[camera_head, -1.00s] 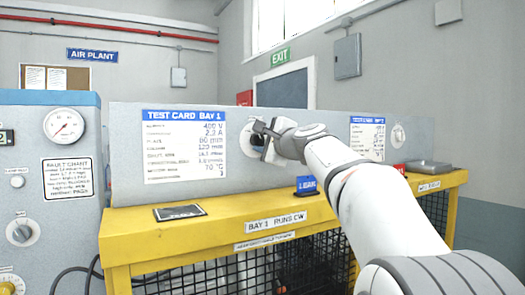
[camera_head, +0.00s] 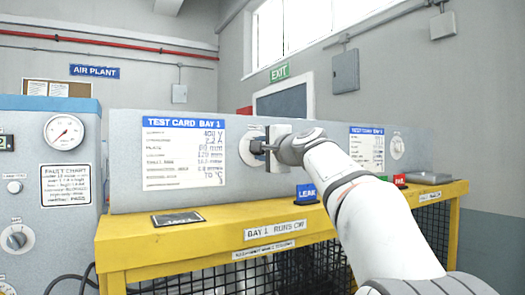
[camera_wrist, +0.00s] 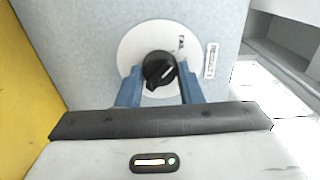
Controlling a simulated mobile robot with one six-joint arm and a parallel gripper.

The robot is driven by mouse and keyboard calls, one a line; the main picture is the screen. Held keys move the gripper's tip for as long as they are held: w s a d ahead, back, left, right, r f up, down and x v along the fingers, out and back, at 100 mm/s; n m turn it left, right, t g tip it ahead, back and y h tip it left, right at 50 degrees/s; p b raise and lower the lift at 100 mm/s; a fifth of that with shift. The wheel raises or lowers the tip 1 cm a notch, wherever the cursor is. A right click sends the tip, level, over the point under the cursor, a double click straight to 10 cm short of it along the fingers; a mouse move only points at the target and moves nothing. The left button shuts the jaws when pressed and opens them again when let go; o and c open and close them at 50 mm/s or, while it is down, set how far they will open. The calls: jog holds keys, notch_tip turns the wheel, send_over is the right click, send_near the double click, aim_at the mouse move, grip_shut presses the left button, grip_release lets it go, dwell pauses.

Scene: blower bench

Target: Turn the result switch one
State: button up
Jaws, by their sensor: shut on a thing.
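The result switch is a black round knob (camera_wrist: 160,72) with a white pointer line, on a white round dial plate (camera_wrist: 128,48) in the wrist view.
A second dial (camera_head: 397,147) is right of another test card (camera_head: 367,150). A blue LEAK block (camera_head: 306,194) and a red block (camera_head: 400,180) stand on the yellow bench (camera_head: 220,222). A dark plate (camera_head: 178,218) lies at left. A blue-grey gauge cabinet (camera_head: 50,150) stands further left.

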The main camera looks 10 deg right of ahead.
jog(key=shift+f, duration=0.1)
jog(key=o, duration=1)
jog(key=b+v, duration=0.2)
jog(key=v, duration=0.5)
jog(key=shift+s+d, duration=0.15)
jog(key=shift+s, duration=0.2)
